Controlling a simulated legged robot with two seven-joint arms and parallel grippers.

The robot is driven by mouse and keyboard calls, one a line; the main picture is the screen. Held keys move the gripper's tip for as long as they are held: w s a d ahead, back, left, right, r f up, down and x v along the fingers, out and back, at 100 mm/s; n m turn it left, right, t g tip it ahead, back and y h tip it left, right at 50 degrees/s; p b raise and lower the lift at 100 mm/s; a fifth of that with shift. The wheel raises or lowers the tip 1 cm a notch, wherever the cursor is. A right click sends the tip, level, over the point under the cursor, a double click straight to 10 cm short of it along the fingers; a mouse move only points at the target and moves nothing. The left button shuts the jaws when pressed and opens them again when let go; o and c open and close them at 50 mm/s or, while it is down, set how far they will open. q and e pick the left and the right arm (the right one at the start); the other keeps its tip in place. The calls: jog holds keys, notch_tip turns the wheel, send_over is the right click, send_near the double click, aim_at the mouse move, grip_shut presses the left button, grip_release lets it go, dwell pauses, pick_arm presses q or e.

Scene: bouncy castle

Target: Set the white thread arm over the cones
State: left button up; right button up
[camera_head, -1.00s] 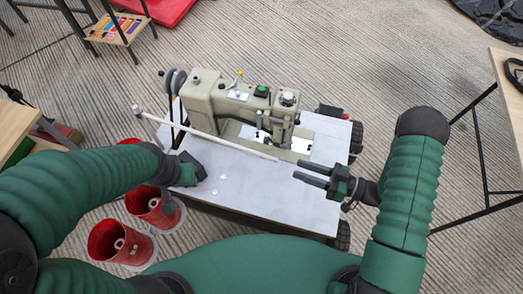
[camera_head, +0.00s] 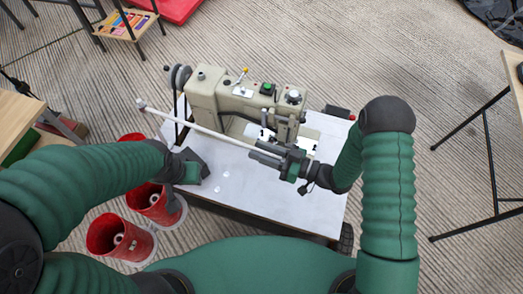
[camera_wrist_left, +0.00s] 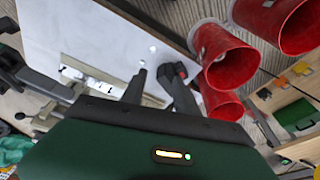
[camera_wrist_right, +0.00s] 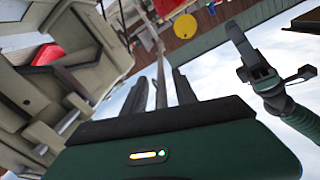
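The white thread arm (camera_head: 205,130) is a long thin rod slanting across the white table, beside the beige sewing machine (camera_head: 215,95). My right gripper (camera_head: 262,154) is at the rod's right end, its two fingers either side of it. In the right wrist view the rod (camera_wrist_right: 150,40) runs between the fingers (camera_wrist_right: 163,85), with a gap still visible.
The white tabletop (camera_head: 270,200) is mostly bare in front of the machine. A wooden table (camera_head: 515,90) stands at the right and another wooden surface (camera_head: 15,115) at the left. Ribbed floor lies between them.

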grip_shut()
dwell(1.3)
